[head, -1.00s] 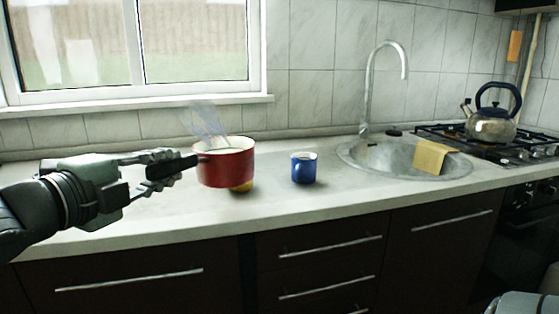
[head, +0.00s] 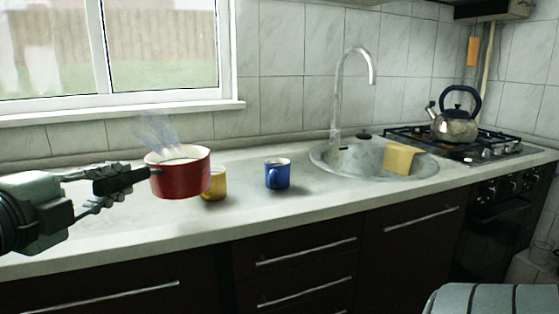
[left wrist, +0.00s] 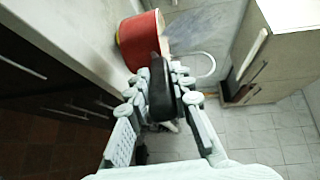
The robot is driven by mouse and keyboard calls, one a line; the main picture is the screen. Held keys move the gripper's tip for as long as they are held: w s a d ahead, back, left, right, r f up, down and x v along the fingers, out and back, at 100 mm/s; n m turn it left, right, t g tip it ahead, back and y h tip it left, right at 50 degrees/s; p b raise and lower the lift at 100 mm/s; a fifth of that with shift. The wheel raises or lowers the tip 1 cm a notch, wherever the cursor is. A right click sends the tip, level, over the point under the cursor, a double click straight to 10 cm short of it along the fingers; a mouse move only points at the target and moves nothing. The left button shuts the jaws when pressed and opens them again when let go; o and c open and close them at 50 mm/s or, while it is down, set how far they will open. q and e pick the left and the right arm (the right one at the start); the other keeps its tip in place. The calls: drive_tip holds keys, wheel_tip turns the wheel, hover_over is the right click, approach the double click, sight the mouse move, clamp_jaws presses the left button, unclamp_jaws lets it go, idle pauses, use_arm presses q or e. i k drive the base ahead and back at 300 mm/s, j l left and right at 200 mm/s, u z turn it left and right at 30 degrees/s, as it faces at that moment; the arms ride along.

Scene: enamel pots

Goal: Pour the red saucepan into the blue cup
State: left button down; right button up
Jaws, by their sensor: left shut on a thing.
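My left gripper (head: 112,184) is shut on the black handle (head: 120,181) of the red saucepan. The red saucepan (head: 182,182) is roughly upright and looks held above the counter. A pale content and bluish wisps like steam show at its top. In the left wrist view the saucepan (left wrist: 140,42) lies beyond my fingers (left wrist: 160,95), with the handle between them. The blue cup (head: 279,176) stands upright on the counter, right of the saucepan and apart from it. Its inside is mostly hidden. My right gripper is not in view.
A yellow cup (head: 217,184) stands partly hidden behind the saucepan, between it and the blue cup. Counter in front of the cups is clear.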

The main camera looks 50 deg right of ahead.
sight(277, 170)
drive_tip(key=i+l, duration=0.1)
drive_tip(key=l, duration=0.25)
drive_tip(key=i+l, duration=0.15)
drive_tip(key=l, duration=0.25)
drive_tip(key=i+l, duration=0.1)
drive_tip(key=l, duration=0.25)
drive_tip(key=k+l, duration=0.15)
drive_tip(key=l, duration=0.15)
